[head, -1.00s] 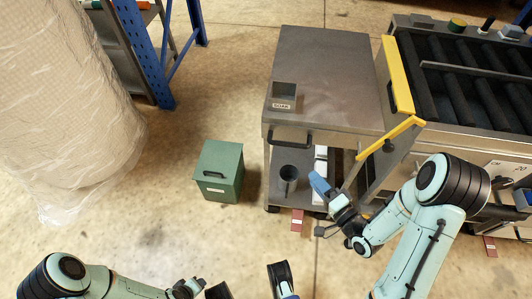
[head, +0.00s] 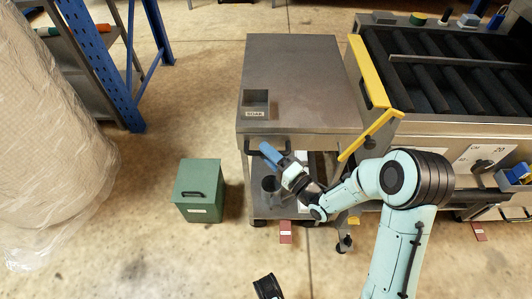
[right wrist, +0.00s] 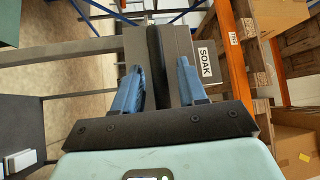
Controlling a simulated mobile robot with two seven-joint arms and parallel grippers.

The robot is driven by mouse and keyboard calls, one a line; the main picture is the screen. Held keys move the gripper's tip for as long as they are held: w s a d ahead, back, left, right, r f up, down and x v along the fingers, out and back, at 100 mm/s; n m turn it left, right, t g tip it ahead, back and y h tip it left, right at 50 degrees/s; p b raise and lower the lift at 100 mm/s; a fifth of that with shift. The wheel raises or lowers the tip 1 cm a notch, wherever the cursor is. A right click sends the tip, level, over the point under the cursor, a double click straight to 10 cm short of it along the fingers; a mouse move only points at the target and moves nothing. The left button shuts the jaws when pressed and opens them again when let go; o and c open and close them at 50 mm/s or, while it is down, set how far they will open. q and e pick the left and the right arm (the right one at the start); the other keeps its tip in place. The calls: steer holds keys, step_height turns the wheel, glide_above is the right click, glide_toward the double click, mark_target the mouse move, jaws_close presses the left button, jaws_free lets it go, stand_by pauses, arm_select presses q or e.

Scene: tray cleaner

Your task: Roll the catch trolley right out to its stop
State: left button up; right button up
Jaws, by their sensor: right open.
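The catch trolley (head: 300,80) is a grey steel cart with a flat top and a lower shelf. It stands left of the roller conveyor. Its dark handle bar (head: 250,151) is on the front face, below a square recess and a SOAK label (head: 255,114). My right gripper (head: 268,152), with blue fingers, is at the handle's right part. In the right wrist view the handle bar (right wrist: 157,65) lies between the two open blue fingers, with visible gaps beside it.
A green lidded box (head: 199,190) stands on the floor left of the trolley. A red floor marker (head: 285,232) lies by its front. The roller conveyor (head: 440,75) with a yellow guard (head: 368,70) is at right. Floor in front is mostly clear.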

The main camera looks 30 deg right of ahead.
arm_select(q)
steer(key=shift+s+f, duration=0.1)
steer(key=shift+s, duration=0.05)
arm_select(e)
steer(key=shift+w+a+r, duration=0.1)
steer(key=shift+w, duration=0.3)
